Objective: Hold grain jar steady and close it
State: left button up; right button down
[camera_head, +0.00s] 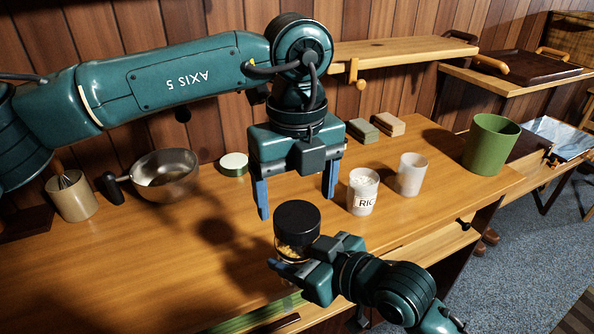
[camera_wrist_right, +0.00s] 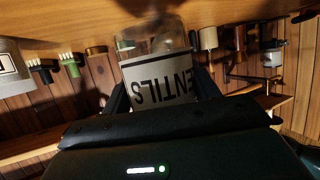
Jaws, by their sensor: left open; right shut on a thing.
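The grain jar (camera_head: 291,249) is clear, with orange contents; its label reads "ENTILS" upside down in the right wrist view (camera_wrist_right: 162,86). A black round lid (camera_head: 297,217) sits over its mouth; whether it is fully seated I cannot tell. My right gripper (camera_head: 288,268) is shut on the jar, with its fingers on either side of the label in the wrist view (camera_wrist_right: 163,98). My left gripper (camera_head: 296,203) is open and empty, pointing down just above and behind the lid. The lid does not show clearly in the wrist view.
A white RICE jar (camera_head: 361,200), a pale cup (camera_head: 411,174) and a green bin (camera_head: 491,144) stand right on the wooden counter (camera_head: 150,260). A metal pan (camera_head: 165,180), a small round tin (camera_head: 234,164) and a beige crock (camera_head: 72,196) are left. The front left counter is clear.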

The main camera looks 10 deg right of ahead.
aim_at(297, 215)
pick_arm(q)
jog(key=shift+f, duration=2.2)
jog(key=c, duration=1)
jog(key=m, duration=0.3)
jog(key=o, duration=1.1)
jog(key=shift+c, duration=0.2)
